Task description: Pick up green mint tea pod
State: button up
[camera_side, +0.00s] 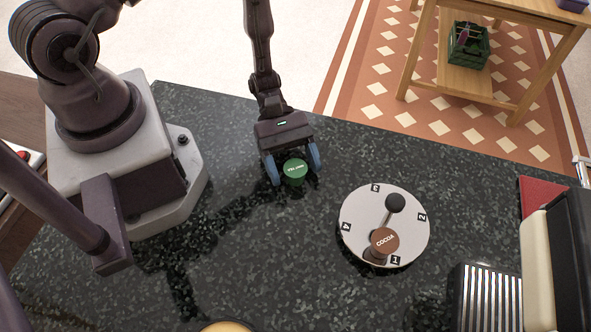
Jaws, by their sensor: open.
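The green mint tea pod (295,169) stands on the dark speckled counter, its round green lid with pale lettering facing up. My gripper (294,170) points down over it, with one blue fingertip to the left of the pod and one to the right. The fingers are open and the pod is between them. Whether either finger touches the pod I cannot tell. The pod's lower part is mostly hidden.
A white round dial plate (355,205) with numbers lies to the right. It bears a brown cocoa pod (384,241) near number 1 and a black knob (395,203). A black and cream machine (537,270) stands at the right edge. A yellowish round thing (228,327) shows at the bottom.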

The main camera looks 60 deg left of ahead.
jog(key=shift+d+f, duration=0.15)
jog(key=shift+d, duration=0.25)
jog(key=shift+c, duration=0.2)
jog(key=c, duration=0.9)
jog(key=shift+c, duration=0.3)
